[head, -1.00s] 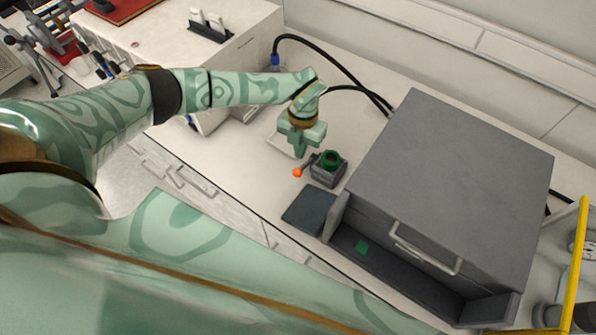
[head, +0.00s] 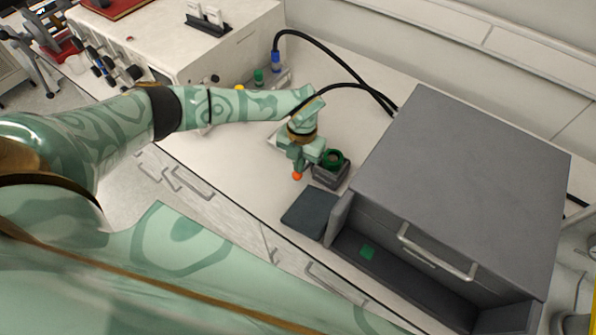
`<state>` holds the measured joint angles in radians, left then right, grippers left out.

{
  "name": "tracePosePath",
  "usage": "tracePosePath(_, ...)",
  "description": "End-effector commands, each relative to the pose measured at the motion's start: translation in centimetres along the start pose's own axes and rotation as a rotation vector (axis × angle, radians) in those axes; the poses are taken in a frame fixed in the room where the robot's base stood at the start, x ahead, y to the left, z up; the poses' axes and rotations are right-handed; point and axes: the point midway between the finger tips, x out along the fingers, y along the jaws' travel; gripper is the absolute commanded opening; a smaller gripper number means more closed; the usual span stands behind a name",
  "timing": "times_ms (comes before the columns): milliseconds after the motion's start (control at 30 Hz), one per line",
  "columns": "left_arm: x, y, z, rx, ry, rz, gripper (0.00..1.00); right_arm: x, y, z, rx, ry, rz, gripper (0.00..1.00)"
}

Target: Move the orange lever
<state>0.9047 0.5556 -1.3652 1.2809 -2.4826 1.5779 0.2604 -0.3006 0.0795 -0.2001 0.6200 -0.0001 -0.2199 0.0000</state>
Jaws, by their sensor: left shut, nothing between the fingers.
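The orange lever shows as a small orange ball tip (head: 297,176) beside a small dark grey block with a green round top (head: 333,160), on the white bench. My left gripper (head: 298,167) is shut and empty. Its fingers are right at the lever, just above the orange tip in the picture, and hide most of the lever's arm. I cannot tell whether they touch it. My right gripper is not in view.
A large grey box (head: 465,170) with a handle (head: 436,256) stands right of the lever. A dark flat plate (head: 309,211) lies in front. Black hoses (head: 340,55) run behind. A white cabinet (head: 190,45) stands at the back left.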

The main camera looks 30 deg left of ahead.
Motion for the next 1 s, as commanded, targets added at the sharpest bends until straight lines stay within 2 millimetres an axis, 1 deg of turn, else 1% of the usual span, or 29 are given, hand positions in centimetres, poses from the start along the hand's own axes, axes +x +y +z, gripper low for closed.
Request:
tracePosePath(300, 3.7, 0.0, 0.3, 0.000, 0.002, 0.000, 0.00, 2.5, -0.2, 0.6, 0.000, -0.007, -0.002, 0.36)
tracePosePath(400, 3.2, 0.0, 0.3, 0.000, 0.000, 0.000, 0.00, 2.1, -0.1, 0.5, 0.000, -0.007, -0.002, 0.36)
tracePosePath(533, 3.1, 0.0, 0.5, 0.000, -0.001, 0.000, 0.00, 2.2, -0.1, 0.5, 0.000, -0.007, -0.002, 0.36)
tracePosePath(800, 2.1, 0.0, 3.2, 0.000, -0.001, 0.001, 0.00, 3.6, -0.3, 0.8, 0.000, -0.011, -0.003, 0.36)
tracePosePath(1000, 1.9, 0.0, 3.2, 0.000, 0.000, 0.001, 0.00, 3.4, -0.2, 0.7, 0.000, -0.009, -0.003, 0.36)
